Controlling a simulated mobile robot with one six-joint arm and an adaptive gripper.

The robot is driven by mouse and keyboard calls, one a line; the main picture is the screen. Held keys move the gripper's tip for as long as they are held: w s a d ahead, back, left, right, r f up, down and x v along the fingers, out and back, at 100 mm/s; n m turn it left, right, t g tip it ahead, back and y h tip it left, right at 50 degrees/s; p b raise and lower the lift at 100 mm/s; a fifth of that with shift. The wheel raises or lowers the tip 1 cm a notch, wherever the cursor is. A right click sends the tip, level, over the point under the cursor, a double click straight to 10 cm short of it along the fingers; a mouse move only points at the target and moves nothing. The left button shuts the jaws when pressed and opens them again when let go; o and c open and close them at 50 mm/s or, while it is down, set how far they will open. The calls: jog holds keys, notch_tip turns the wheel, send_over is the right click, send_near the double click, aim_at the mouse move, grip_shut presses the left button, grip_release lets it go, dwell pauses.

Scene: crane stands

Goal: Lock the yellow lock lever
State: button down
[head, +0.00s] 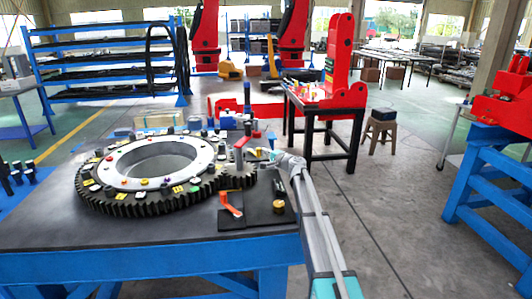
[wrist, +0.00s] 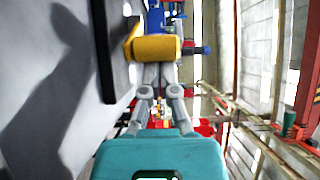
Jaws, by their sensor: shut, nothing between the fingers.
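In the wrist view a thick yellow lever (wrist: 157,47), seen as a short cylinder, stands out from a dark plate (wrist: 104,50). A dark blue pin (wrist: 197,50) projects from its right end. My gripper (wrist: 160,72) is shut and empty, with its fingertips right at the yellow part's lower edge; I cannot tell whether they touch. In the head view my gripper (head: 257,154) is at the back right of the table, beside a red-topped post (head: 241,142).
A large black gear ring (head: 110,208) with a pale inner ring fills the table's middle. A black plate (head: 255,218) in front of my gripper carries an orange lever (head: 230,204) and a yellow knob (head: 279,206). Open floor lies right of the table.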

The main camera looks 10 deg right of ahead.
jog(key=shift+s+a, duration=0.3)
jog(key=shift+a, duration=0.05)
jog(key=shift+s+f, duration=0.1)
jog(key=shift+s+d, duration=0.2)
jog(key=shift+s, duration=0.05)
jog(key=v, duration=1.1)
jog(key=shift+w+d, duration=0.25)
jog(key=shift+d, duration=0.2)
jog(key=shift+r, duration=0.2)
notch_tip(320, 180, up, 9)
jog(key=p, duration=0.9)
jog(key=shift+r+p, duration=0.45)
jog(key=shift+p, duration=0.05)
jog(key=shift+s, duration=0.5)
